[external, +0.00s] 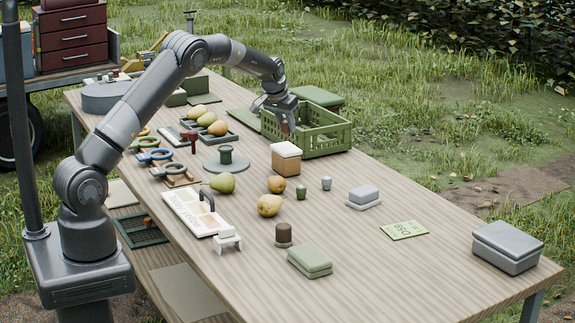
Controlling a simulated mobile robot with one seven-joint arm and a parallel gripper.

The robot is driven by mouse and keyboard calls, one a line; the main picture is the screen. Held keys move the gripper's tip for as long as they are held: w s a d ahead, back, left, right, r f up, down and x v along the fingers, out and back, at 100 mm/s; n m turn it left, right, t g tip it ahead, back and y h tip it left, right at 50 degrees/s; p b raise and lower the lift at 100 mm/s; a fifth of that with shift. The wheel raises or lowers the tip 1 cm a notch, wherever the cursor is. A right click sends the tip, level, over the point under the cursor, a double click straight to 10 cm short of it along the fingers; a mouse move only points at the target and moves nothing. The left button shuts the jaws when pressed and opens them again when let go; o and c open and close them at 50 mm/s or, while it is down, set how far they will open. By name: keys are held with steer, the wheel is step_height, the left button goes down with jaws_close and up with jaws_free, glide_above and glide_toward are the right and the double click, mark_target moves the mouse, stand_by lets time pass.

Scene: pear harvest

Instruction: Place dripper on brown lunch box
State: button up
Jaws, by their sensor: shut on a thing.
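My gripper (284,119) points down at the left end of the green crate and is shut on a small reddish-brown thing (285,128). This may be the dripper, but it is too small and covered to tell. A box with a brown body and cream lid (286,158), which looks like the brown lunch box, stands on the table just in front of the crate, below my gripper in the picture. Its lid is on and its top is bare.
The green crate (328,143) stands behind the box. Pears (270,205), small cups, a green box (310,261), a grey box (364,197) and a larger grey box (506,246) are spread over the table (400,275). The right middle of the table is mostly clear.

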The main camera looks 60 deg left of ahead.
mark_target(284, 129)
steer(key=shift+a+f, duration=0.15)
steer(key=shift+a, duration=0.05)
steer(key=shift+f, duration=1.95)
steer(key=shift+f, duration=0.15)
steer(key=o, duration=0.9)
steer(key=shift+o, duration=0.2)
steer(key=v, duration=1.2)
steer(key=shift+r, duration=0.25)
